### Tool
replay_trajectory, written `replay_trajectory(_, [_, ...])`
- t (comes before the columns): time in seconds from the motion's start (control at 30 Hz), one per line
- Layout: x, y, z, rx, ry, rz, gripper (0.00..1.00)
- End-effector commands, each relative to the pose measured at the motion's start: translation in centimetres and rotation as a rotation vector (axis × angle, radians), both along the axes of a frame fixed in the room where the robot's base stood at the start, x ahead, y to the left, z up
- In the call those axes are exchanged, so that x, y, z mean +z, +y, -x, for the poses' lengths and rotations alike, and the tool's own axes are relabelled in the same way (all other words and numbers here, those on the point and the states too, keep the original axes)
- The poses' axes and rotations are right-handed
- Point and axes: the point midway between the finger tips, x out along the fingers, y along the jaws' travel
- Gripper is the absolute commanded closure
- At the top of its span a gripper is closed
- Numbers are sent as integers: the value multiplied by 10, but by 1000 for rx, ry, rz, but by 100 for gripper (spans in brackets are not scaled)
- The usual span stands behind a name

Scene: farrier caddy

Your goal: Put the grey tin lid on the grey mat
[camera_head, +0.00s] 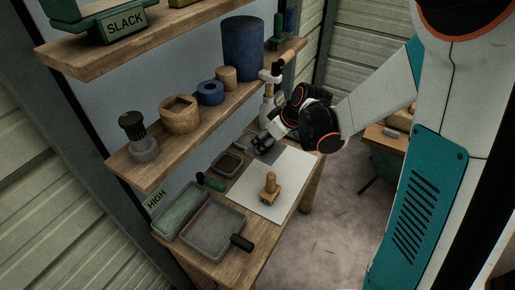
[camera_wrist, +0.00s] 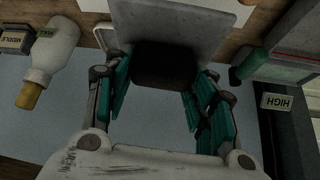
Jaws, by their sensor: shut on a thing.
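My gripper (camera_head: 260,145) reaches down over the back of the workbench, above the grey mat (camera_head: 270,151). In the wrist view its teal fingers (camera_wrist: 162,95) are closed on a dark, rounded, flat piece, which I take to be the grey tin lid (camera_wrist: 165,66). The lid is in deep shadow, and the fingers mostly hide it in the head view. A flat grey surface, apparently the mat (camera_wrist: 195,18), shows just beyond the lid. I cannot tell whether the lid touches the mat.
A white sheet (camera_head: 255,203) with a wooden stamp (camera_head: 270,187) lies in front. A small dark tray (camera_head: 229,163), larger grey tray (camera_head: 211,228), green tray (camera_head: 183,210) and black-handled roller (camera_head: 241,242) are nearby. A shelf (camera_head: 150,165) and a bottle (camera_wrist: 50,50) stand close to the gripper.

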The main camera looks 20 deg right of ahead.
Motion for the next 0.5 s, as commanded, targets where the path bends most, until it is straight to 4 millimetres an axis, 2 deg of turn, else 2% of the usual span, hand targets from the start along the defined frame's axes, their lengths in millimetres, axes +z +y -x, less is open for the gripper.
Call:
replay_trajectory(0.03, [-13, -17, -6, -1, 2, 1, 100])
replay_trajectory(0.1, [-24, -38, -13, 9, 1, 0, 100])
replay_trajectory(0.3, [-49, -86, -25, 37, -5, 0, 100])
replay_trajectory(0.5, [-61, -111, -28, 55, -11, -2, 100])
